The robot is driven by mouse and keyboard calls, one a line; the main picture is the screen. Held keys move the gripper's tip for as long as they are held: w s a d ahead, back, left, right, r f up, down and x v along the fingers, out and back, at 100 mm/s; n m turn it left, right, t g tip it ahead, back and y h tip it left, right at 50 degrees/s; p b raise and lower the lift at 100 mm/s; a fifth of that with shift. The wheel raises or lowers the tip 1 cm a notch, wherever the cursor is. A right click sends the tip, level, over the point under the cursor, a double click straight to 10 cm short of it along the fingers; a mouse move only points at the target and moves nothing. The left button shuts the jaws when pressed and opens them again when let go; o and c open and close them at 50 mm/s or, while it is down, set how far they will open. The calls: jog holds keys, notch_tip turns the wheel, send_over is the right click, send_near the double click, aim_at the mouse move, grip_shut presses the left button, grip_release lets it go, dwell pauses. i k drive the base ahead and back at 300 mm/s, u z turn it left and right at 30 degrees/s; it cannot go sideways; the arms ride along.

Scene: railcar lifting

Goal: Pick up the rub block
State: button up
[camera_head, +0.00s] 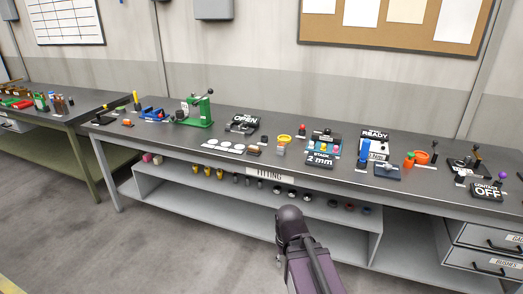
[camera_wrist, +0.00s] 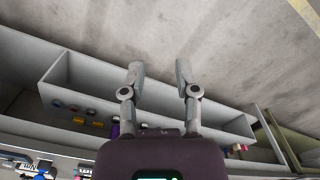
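I cannot tell for certain which item is the rub block. A small dark brown block (camera_head: 254,151) lies near the front edge of the fitting bench (camera_head: 150,140), right of a white strip with several round pads (camera_head: 222,146); it may be the one. My gripper (camera_wrist: 159,72) is open and empty in the wrist view, its two fingers well apart over the floor and the bench's lower shelf. It touches nothing I can see. In the head view my arm rises at the bottom centre, in front of the bench, and the fingers cannot be made out.
A green press (camera_head: 196,112) stands further left. Several small parts line the lower shelf. Drawers (camera_head: 480,262) are at the right. The floor in front is clear.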

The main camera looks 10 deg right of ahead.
aim_at(255, 151)
jog(key=z, duration=0.35)
jog(key=i, duration=1.6)
jog(key=u, duration=0.55)
